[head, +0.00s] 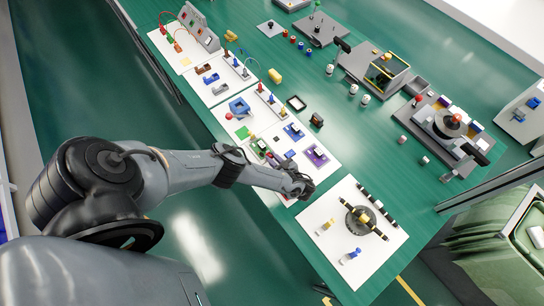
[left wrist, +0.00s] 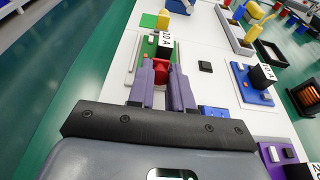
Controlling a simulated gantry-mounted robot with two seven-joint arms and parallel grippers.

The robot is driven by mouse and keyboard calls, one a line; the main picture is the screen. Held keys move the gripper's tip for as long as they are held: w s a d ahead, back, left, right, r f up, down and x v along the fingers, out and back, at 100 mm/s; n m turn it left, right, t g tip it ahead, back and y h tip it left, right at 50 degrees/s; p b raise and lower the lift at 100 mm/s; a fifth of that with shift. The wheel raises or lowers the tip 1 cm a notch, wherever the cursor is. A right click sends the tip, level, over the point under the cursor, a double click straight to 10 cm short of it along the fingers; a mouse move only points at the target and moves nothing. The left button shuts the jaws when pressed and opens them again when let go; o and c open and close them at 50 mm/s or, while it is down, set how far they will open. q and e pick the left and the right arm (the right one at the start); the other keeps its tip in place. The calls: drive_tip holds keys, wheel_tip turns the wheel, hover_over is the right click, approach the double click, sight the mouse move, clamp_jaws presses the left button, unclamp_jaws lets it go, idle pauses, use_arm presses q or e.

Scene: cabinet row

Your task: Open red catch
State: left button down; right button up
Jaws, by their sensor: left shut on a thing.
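The red catch (left wrist: 162,70) shows in the left wrist view between the fingers of my left gripper (left wrist: 166,80). The gripper is shut on it, and its fingers hide the catch's sides. Just beyond the catch, a white and black block marked "10 A" (left wrist: 165,42) stands on a green base (left wrist: 147,52). In the head view the green base (head: 261,146) is at the edge of the white mat, with my left gripper (head: 272,160) at its near end. The catch is too small to make out there. My right gripper is not in view.
A blue module (head: 293,131) and a purple module (head: 316,156) stand to the right of the green base. A small black square (left wrist: 205,66) lies between. A white board with a round dark fixture (head: 360,220) is at the lower right. Green table shows between the boards.

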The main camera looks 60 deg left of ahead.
use_arm(q)
drive_tip(key=shift+d+f+y+b, duration=0.15)
drive_tip(key=shift+f+y+b, duration=0.15)
drive_tip(key=shift+y+b, duration=0.2)
drive_tip(key=c, duration=1)
unclamp_jaws()
drive_tip(key=shift+d+r, duration=0.1)
drive_tip(key=shift+r, duration=0.05)
